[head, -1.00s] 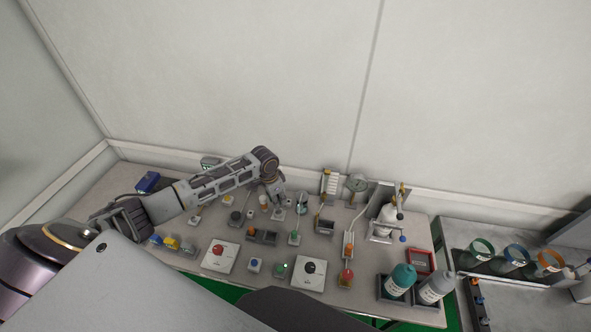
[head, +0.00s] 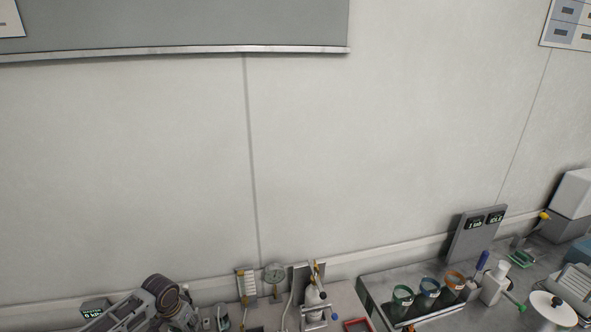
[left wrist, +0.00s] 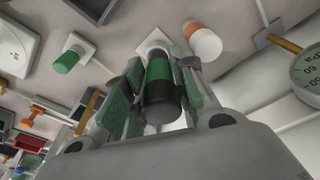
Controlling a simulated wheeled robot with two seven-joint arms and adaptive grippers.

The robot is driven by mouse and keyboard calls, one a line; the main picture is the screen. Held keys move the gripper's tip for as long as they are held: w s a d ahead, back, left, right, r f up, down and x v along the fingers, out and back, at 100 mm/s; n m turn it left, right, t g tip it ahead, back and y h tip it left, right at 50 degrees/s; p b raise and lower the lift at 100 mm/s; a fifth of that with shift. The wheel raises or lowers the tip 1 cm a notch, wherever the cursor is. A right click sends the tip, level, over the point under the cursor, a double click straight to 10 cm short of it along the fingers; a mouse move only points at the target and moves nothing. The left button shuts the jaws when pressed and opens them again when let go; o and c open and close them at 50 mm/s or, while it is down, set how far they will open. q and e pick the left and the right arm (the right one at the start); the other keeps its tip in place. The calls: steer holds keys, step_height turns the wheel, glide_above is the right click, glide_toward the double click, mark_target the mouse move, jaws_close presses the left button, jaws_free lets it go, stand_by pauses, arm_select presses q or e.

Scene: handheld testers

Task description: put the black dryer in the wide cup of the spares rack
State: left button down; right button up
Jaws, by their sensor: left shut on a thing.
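In the left wrist view, a black cylinder with a green band, the black dryer (left wrist: 160,96), stands between the fingers of my left gripper (left wrist: 158,75). The green-padded fingers are shut on its sides. A pale square plate (left wrist: 153,42) shows just beyond its far end; I cannot tell whether they touch. In the head view my left arm is at the bottom left, and its gripper is mostly cut off by the lower edge. I cannot make out a wide cup of the spares rack for certain. My right gripper is not in view.
In the wrist view, an orange-and-white cylinder (left wrist: 204,41) is close beside the dryer and a green button (left wrist: 67,62) lies left.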

arm_select(q)
steer(key=shift+s+r+n, duration=0.2)
steer(key=shift+s+n, duration=0.15)
steer(key=shift+n, duration=0.25)
steer(key=s+d+r+n+b, duration=0.1)
steer(key=d+r, duration=0.3)
steer(key=d, duration=0.2)
steer(key=s+d+r+b, duration=0.2)
steer(key=d+r, duration=0.2)
steer(key=d, duration=0.3)
steer(key=shift+s+r+n, duration=0.2)
steer(key=shift+r+n, duration=0.1)
steer(key=shift+n, duration=0.1)
